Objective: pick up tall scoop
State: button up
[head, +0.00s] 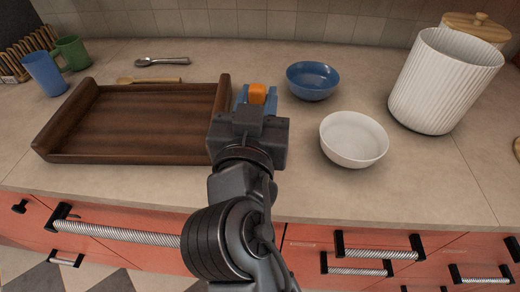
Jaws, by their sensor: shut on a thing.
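My gripper (256,97) reaches over the counter just right of the brown tray, with its blue fingers toward the back. It is shut on an orange thing (257,93), of which only a small blocky part shows between the fingers. This may be the tall scoop, but its full shape and lower part are hidden behind my gripper, and I cannot tell whether it touches the counter.
A dark brown wooden tray (215,104) lies close on the left, a wooden utensil (150,81) and a metal spoon (162,61) behind it. A blue bowl (313,81), white bowl (353,139) and ribbed white canister (440,85) stand right. Cups stand far left.

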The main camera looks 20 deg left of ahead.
grip_shut()
jog(key=shift+r, duration=0.1)
jog(key=shift+r, duration=0.5)
notch_tip(320, 180, up, 3)
jog(key=shift+f, duration=0.15)
jog(key=d+r, duration=0.7)
jog(key=d, duration=0.4)
jog(key=shift+s+d+b, duration=0.35)
jog(key=shift+s+b, duration=0.1)
